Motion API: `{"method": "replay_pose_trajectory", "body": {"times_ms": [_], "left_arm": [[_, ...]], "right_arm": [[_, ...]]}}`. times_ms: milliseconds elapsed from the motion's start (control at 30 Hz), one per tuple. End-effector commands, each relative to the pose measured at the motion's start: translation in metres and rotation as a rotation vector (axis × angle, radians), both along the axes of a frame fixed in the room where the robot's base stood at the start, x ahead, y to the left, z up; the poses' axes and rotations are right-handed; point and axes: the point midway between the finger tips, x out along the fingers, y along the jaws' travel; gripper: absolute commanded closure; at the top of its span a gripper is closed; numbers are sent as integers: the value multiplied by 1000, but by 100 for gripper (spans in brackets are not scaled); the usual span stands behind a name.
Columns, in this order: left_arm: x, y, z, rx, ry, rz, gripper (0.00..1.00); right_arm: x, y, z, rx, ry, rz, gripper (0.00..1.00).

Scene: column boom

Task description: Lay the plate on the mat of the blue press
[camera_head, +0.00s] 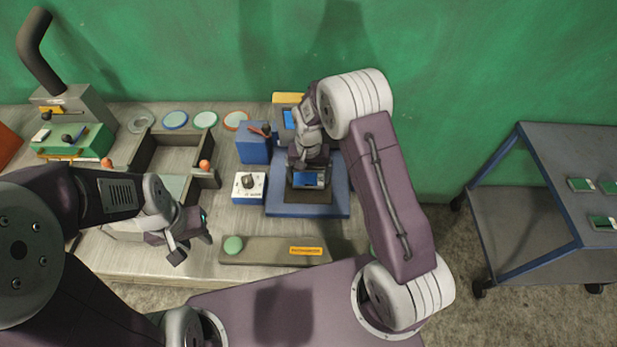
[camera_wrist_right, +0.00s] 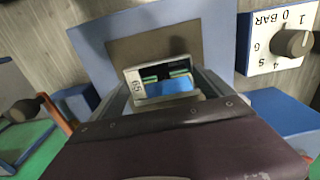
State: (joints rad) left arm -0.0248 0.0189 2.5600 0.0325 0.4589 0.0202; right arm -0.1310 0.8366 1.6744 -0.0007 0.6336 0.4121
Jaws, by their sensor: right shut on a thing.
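The blue press (camera_head: 341,198) stands at the middle of the bench, with a dark mat (camera_head: 322,197) on its blue base. The base (camera_wrist_right: 215,40) and the mat (camera_wrist_right: 120,47) also show in the right wrist view. My right gripper (camera_head: 308,168) is over the mat, shut on the plate (camera_head: 309,179). In the right wrist view the plate (camera_wrist_right: 165,80) has a pale rim marked 65 and blue and green parts, and sits between the fingers. I cannot tell whether it touches the mat. My left gripper (camera_head: 192,246) is empty and open near the bench's front edge.
A blue box with a lever (camera_head: 254,149) and a white dial panel (camera_head: 249,187) stand left of the base. A grey strip with a green button (camera_head: 233,245) lies in front. A cart (camera_head: 555,160) with several green plates stands right. Several round discs (camera_head: 205,120) line the back.

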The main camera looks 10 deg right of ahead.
Motion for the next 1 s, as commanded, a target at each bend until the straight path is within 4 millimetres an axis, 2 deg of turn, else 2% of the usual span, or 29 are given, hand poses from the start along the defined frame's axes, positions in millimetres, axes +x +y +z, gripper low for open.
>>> {"method": "replay_pose_trajectory", "body": {"times_ms": [133, 467, 500, 533, 733, 833, 933, 1000], "left_arm": [[0, 0, 3, 0, 0, 0, 64], [0, 0, 0, 0, 0, 0, 64], [0, 0, -1, 0, 0, 0, 64], [0, 0, 0, 0, 0, 0, 64], [0, 0, 0, 0, 0, 0, 64], [0, 0, 3, 0, 0, 0, 64], [0, 0, -2, 0, 0, 0, 64], [0, 0, -5, 0, 0, 0, 64]], "right_arm": [[1, 0, -14, 0, -3, 0, 82], [1, 0, -18, 1, -4, 0, 82], [1, 0, -19, 0, -2, 0, 7], [1, 0, -18, 0, -2, 0, 0], [1, 0, -18, 0, -2, 0, 0], [1, 0, -11, 1, -4, 0, 0], [2, 0, 6, 1, -8, 0, 0], [2, 0, 24, 1, -10, 0, 0]]}}
